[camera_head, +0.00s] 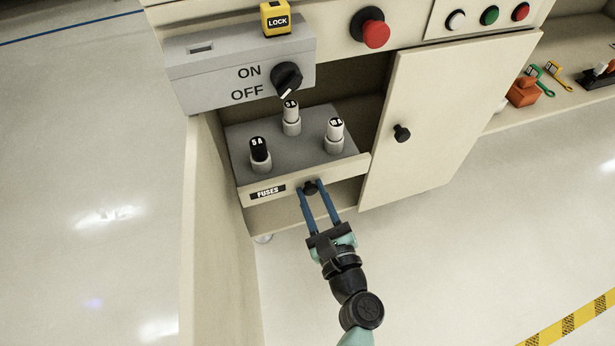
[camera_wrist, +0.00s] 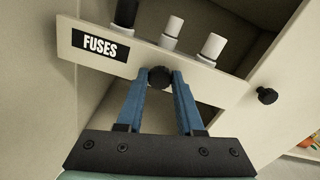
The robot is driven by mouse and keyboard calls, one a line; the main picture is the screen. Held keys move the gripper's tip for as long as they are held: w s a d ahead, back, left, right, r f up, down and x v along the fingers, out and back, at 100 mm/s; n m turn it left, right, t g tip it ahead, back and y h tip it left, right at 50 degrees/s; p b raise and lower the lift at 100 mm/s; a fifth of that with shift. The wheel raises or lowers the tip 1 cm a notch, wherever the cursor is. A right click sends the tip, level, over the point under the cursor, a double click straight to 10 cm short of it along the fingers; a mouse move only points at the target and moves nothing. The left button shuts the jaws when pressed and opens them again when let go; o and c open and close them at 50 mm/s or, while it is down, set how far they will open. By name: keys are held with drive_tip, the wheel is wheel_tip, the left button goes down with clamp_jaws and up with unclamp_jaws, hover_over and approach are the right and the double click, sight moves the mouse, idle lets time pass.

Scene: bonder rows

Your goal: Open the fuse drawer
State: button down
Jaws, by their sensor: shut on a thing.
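The fuse drawer (camera_head: 352,168) is a cream front with a black FUSES label (camera_head: 268,192) and a grey top carrying three fuses. It stands out of the cabinet opening, with its grey top in view. My gripper (camera_head: 311,190) is shut on the drawer's black knob (camera_wrist: 159,77), one blue finger on each side of it. In the wrist view the drawer front (camera_wrist: 222,88) lies across the upper part, tilted, with the fuses behind it. The back end of the drawer is hidden under the grey switch box.
A grey box (camera_head: 200,72) with an ON/OFF switch (camera_head: 287,76) overhangs the drawer's left. A cabinet door (camera_head: 440,110) with a black knob (camera_head: 402,133) is right of the drawer. A side panel (camera_head: 215,220) stands at left. The floor in front is clear.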

drive_tip(key=p+v, duration=0.1)
drive_tip(key=v, duration=0.8)
drive_tip(key=shift+s, duration=0.25)
drive_tip(key=c, duration=0.5)
unclamp_jaws()
drive_tip(key=shift+c, duration=0.2)
drive_tip(key=shift+d+p, duration=0.1)
drive_tip(key=shift+p, duration=0.2)
drive_tip(key=p+v, duration=0.3)
drive_tip(key=v, duration=1)
drive_tip(key=shift+r, duration=0.1)
